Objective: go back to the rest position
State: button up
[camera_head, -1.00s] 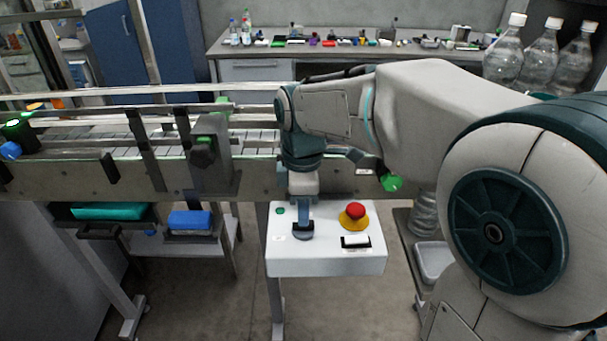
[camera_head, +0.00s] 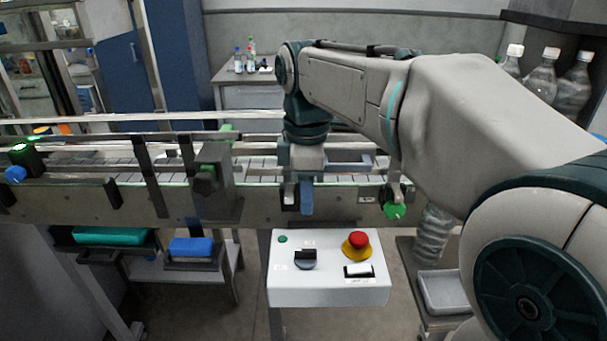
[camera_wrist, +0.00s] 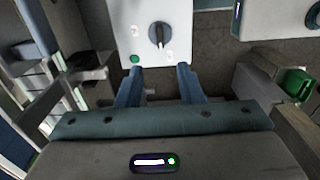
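My gripper (camera_head: 298,198) hangs in front of the conveyor's front rail, above the white control box and clear of it. In the wrist view its two blue fingers (camera_wrist: 158,84) stand apart with nothing between them. The white control box (camera_head: 330,292) carries a black rotary knob (camera_head: 305,259), a red mushroom button (camera_head: 357,241) on a yellow base, a small green button (camera_head: 282,239) and a black-and-white rocker switch (camera_head: 359,271). In the wrist view the knob (camera_wrist: 159,35) is beyond the fingertips, apart from them.
The conveyor (camera_head: 80,200) runs across behind the box. A green knob (camera_head: 395,211) juts from its front at the right. Bottles (camera_head: 543,75) stand at the upper right. A grey tray (camera_head: 444,292) is at the lower right. A blue bin (camera_head: 191,247) sits under the conveyor.

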jog(key=s+d+f+m+t, duration=0.3)
jog(key=s+d+f+m, duration=0.9)
jog(key=m, duration=0.5)
jog(key=shift+s+d+f+m, duration=0.3)
jog(key=shift+s+f, duration=0.1)
jog(key=shift+f, duration=0.15)
